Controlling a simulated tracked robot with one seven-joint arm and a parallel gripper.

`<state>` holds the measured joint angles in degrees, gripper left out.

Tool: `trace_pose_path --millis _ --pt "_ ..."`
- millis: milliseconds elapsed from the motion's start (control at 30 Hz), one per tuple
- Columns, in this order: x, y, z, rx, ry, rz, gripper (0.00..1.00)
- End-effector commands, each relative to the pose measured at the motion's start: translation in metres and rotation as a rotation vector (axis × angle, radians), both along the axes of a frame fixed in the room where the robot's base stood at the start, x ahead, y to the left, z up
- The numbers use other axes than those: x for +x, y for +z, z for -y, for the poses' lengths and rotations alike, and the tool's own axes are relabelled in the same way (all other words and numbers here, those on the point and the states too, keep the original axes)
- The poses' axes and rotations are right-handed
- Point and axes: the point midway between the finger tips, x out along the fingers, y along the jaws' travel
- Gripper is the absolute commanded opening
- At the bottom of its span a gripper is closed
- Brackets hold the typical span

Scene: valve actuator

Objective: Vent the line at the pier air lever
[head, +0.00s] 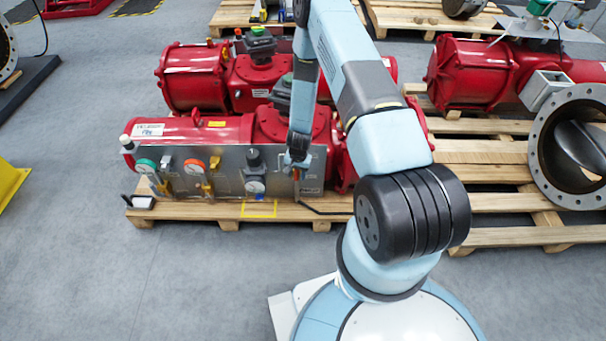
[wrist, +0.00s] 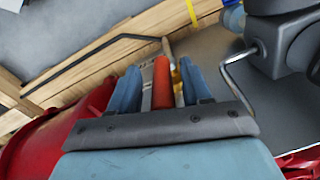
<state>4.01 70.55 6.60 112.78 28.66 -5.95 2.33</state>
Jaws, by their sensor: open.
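In the wrist view an orange-red lever handle (wrist: 162,85) lies between the two blue fingers of my gripper (wrist: 161,85). The fingers are open, one on each side, and a gap shows beside the handle. A small yellow metal part shows just behind the handle, partly hidden. In the head view my gripper (head: 296,165) is at the right part of the grey metal panel (head: 225,180) on the front of the red actuator (head: 190,130). A small orange bit of the lever (head: 297,174) shows beneath it; the rest is hidden by the gripper.
Left along the panel are a green-rimmed gauge (head: 145,166), an orange-rimmed gauge (head: 194,167) and a black regulator (head: 254,162). In the wrist view a bent metal rod (wrist: 237,82) is close right of the fingers. The wooden pallet (head: 185,212) carries the actuator; floor in front is clear.

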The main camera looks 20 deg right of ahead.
Motion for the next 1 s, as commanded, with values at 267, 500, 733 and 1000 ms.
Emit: trace_pose_path --millis 267,500,733,1000 --pt "0.000 -0.015 0.000 0.000 -0.001 0.000 0.48" --pt "0.001 -0.016 0.001 0.000 -0.002 0.000 0.48" --pt "0.001 -0.016 0.001 0.000 -0.003 0.000 0.29" --pt "0.000 -0.016 0.001 0.000 -0.003 0.000 0.03"
